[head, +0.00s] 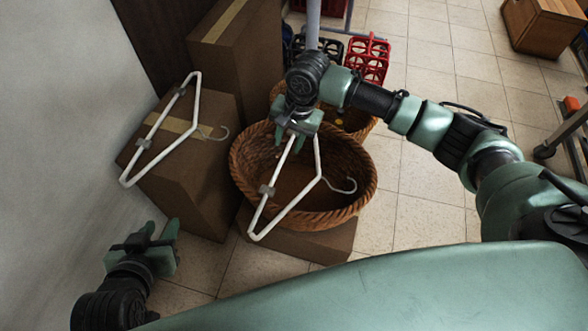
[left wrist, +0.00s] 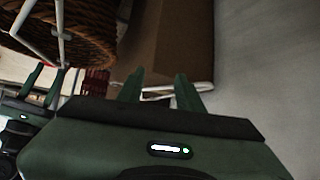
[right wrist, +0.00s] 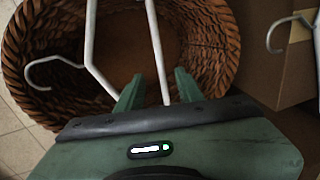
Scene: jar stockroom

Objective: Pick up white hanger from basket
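A white hanger (head: 318,158) with grey clips lies across the wicker basket (head: 357,208), one corner sticking out past its near rim and its hook inside the basket's outline. My right gripper (head: 298,128) is over the basket at the hanger's far end. In the right wrist view its fingers (right wrist: 157,92) are apart, with a white bar of the hanger (right wrist: 154,45) passing between them; contact with the bar cannot be made out. My left gripper (head: 150,245) is open and empty, low at the left; its parted fingers also show in the left wrist view (left wrist: 161,92).
Another white hanger (head: 192,100) lies on a cardboard box (head: 205,190) left of the basket. A taller box (head: 240,50) stands behind. Red crates (head: 368,58) are at the back and a wooden box (head: 545,25) at far right. Tiled floor (head: 420,215) is clear right of the basket.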

